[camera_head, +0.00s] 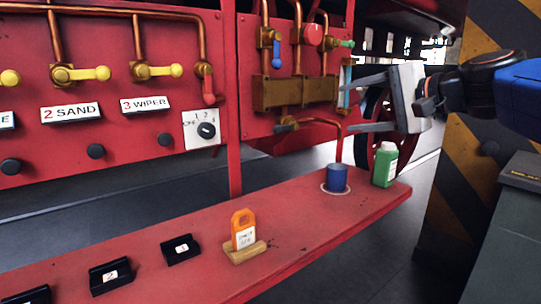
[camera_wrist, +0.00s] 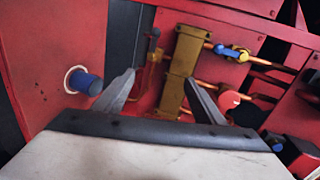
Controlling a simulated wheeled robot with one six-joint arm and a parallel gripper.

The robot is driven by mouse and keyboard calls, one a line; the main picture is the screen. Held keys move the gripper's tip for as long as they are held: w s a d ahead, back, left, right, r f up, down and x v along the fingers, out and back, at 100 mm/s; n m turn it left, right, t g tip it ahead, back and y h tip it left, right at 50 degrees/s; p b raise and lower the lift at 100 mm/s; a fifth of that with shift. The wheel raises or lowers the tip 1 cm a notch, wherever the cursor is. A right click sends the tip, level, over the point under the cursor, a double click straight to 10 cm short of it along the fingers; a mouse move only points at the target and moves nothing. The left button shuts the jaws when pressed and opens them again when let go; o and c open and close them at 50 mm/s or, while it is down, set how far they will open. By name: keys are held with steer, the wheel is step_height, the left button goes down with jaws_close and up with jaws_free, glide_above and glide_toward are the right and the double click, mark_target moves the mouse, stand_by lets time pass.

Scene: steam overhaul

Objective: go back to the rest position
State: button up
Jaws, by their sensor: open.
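My gripper (camera_head: 372,104) is at the right of the head view, raised above the right end of the red shelf, with its two fingers spread and pointing left toward the red panel. Nothing is between the fingers. In the wrist view my gripper (camera_wrist: 165,95) also shows open, with the brass block (camera_wrist: 183,70) of the panel beyond its fingers. The brass block (camera_head: 294,92) sits left of the fingertips in the head view. My blue and black arm comes in from the right edge.
The red shelf (camera_head: 300,233) holds a blue cylinder (camera_head: 337,178), a green bottle (camera_head: 384,165), an orange tag (camera_head: 243,230) on a wooden stand and black numbered holders (camera_head: 181,249). A striped pillar (camera_head: 450,185) and a grey cabinet (camera_head: 510,240) stand at right. Yellow valve handles (camera_head: 85,74) project from the panel.

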steer(key=s+d+f+n+g+h, duration=0.2)
steer(key=s+f, duration=0.5)
steer(key=f, duration=0.5)
steer(key=s+d+f+n+g+h, duration=0.2)
steer(key=s+d+f+n+h, duration=0.2)
steer(key=s+f, duration=0.4)
steer(key=s+d+f+n+g+h, duration=0.3)
steer(key=s+f, duration=0.4)
steer(key=f, duration=1.1)
steer(key=shift+s+n, duration=0.3)
steer(key=shift+s, duration=0.1)
